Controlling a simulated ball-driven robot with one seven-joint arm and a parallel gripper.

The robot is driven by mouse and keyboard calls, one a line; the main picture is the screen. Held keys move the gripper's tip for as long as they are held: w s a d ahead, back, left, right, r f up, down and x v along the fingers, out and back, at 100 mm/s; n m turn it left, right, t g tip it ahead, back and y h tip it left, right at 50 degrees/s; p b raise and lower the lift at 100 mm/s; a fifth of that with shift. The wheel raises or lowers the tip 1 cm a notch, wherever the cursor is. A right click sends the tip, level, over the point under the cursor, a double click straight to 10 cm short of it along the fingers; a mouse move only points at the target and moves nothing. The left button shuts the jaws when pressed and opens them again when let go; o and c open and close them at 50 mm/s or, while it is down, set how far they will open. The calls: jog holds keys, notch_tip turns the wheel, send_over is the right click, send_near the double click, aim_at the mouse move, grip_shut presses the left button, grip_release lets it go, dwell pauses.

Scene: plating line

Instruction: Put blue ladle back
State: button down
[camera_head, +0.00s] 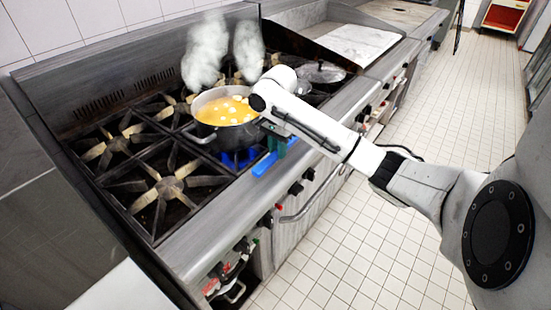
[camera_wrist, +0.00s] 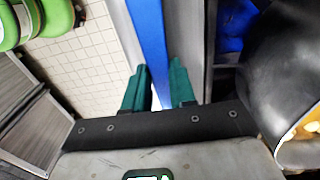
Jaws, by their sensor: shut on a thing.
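The blue ladle shows as a blue handle (camera_head: 265,164) at the front edge of the stove, just below my gripper (camera_head: 278,143). In the wrist view the blue handle (camera_wrist: 148,35) runs up from between the teal fingers of my gripper (camera_wrist: 160,76), which is shut on it. I cannot make out the ladle's bowl. A steaming pot (camera_head: 226,112) of orange soup with pale pieces stands on a burner right beside my gripper. Its dark side (camera_wrist: 275,65) fills the right of the wrist view.
Empty burners (camera_head: 165,187) lie to the left and front. A lidded pan (camera_head: 320,72) stands behind my arm. Knobs and an oven handle line the stove's front (camera_head: 290,208). The tiled floor (camera_head: 345,225) is clear.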

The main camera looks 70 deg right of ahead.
jog(key=shift+w+f, duration=0.2)
jog(key=shift+w+d+f+p, duration=0.1)
jog(key=shift+f+p, duration=0.1)
jog(key=shift+f, duration=0.7)
jog(key=shift+w+f+p, duration=0.1)
jog(key=shift+f+p, duration=0.05)
jog(key=shift+f, duration=0.75)
jog(key=shift+f, duration=0.15)
jog(key=c, duration=0.9)
grip_release()
jog(key=shift+c, duration=0.2)
notch_tip(320, 180, up, 12)
jog(key=shift+r, duration=0.2)
